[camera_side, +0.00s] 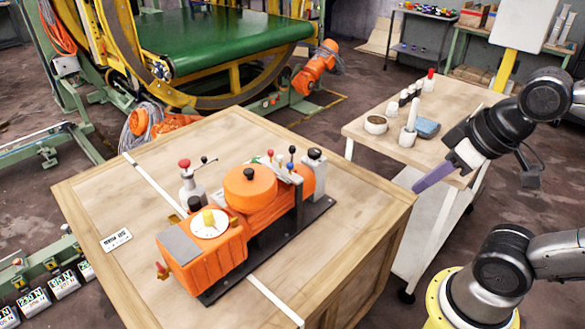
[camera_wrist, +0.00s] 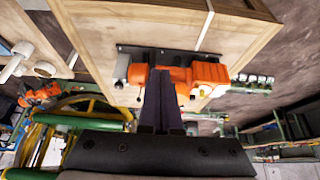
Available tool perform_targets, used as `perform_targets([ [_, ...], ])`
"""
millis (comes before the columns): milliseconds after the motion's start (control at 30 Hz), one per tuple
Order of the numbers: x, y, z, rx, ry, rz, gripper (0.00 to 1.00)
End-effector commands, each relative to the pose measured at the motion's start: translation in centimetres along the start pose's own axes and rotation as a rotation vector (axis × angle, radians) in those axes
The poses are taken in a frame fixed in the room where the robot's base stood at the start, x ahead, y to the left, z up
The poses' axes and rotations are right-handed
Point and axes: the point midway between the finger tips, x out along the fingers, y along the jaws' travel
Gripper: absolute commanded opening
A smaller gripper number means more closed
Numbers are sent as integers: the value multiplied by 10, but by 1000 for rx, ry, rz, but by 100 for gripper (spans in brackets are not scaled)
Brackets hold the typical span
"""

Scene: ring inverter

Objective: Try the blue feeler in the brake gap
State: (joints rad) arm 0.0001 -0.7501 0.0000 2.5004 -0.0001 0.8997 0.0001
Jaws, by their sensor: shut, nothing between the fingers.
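An orange motor unit (camera_side: 250,188) is mounted on a dark base plate on top of a wooden crate. Thin upright pieces with coloured knobs stand at its far right end, and one has a blue knob (camera_side: 291,151), perhaps the blue feeler. The brake gap cannot be made out. My gripper (camera_side: 417,188) has long purplish fingers, shut and empty, in the air right of the crate, apart from the motor unit. In the wrist view my gripper (camera_wrist: 160,76) points toward the orange unit (camera_wrist: 196,76); the blue feeler cannot be made out there.
The wooden crate (camera_side: 115,205) bears a white label and pale straps. A side table (camera_side: 372,148) behind it holds a bowl, a white cup, a blue block and small bottles. A green-belted machine (camera_side: 200,42) stands at the back.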

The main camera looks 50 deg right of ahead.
Motion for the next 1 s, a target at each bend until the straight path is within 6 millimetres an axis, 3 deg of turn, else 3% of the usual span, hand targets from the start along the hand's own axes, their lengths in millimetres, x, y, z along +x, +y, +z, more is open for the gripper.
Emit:
perform_targets([
  [600,0,0,0,0,0,0,0],
  [767,-4,0,3,-5,-24,0,29],
  [900,-29,0,-26,-11,-10,0,54],
  [1000,-44,0,-59,-14,-32,1,54],
])
